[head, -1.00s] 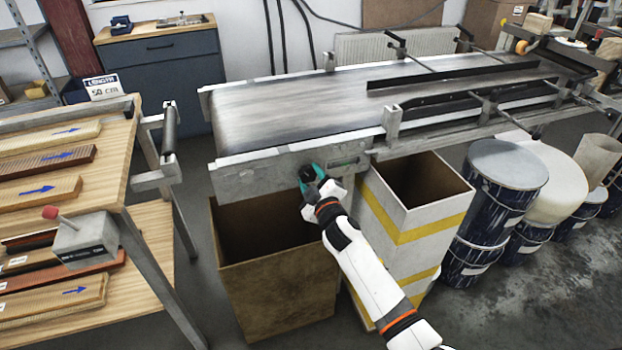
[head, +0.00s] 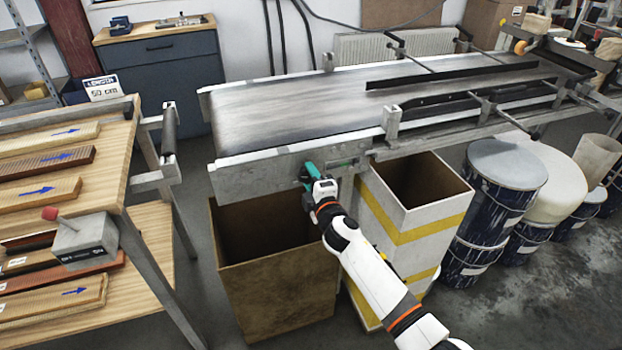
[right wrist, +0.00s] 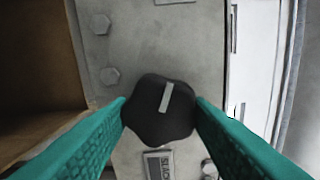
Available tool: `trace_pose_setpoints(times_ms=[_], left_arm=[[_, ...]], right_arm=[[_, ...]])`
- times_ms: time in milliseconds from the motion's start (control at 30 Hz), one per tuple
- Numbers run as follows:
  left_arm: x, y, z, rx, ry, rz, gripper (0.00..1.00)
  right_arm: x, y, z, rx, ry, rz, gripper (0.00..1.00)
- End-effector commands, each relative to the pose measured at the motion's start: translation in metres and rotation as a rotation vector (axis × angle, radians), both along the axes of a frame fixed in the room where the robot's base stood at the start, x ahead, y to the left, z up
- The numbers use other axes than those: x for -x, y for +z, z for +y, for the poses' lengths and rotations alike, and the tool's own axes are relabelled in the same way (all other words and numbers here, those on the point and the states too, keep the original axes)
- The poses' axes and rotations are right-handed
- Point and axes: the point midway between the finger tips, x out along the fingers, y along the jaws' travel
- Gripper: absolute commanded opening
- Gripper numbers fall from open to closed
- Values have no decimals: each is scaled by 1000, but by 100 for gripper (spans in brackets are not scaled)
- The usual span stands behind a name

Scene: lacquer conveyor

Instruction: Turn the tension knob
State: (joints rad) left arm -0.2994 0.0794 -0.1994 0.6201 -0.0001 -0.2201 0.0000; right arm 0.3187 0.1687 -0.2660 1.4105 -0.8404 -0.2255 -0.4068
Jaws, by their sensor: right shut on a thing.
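The tension knob (right wrist: 160,108) is black and lobed, with a pale pointer line that leans slightly right of upright in the right wrist view. It sits on the grey metal side plate (head: 245,181) of the conveyor. My right gripper (right wrist: 160,112) has its two teal fingers on either side of the knob, shut on it. In the head view the right gripper (head: 307,175) is at the side plate and hides the knob. A label plate (right wrist: 158,164), partly cut off and reading roughly "SLAC", lies below the knob in the wrist view. My left gripper is not in view.
An open brown bin (head: 275,290) and a white bin with yellow stripes (head: 392,235) stand under the conveyor, close to my right arm. Dark blue drums (head: 500,205) stand to the right. A wooden rack of slats (head: 122,180) stands at the left.

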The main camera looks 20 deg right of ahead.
Motion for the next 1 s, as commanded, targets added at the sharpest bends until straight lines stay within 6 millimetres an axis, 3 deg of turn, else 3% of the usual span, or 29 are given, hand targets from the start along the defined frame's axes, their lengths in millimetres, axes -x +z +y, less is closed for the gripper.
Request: trace_pose_setpoints(times_ms=[433,467,567,867,1000], left_arm=[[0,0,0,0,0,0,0],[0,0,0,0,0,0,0],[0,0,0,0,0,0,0],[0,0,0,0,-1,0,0],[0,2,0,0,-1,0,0]], right_arm=[[0,0,1,8,1,0,22],[0,0,1,8,1,0,50],[0,0,1,8,1,0,66],[2,0,0,7,0,1,66],[15,-1,-1,8,1,2,66]])
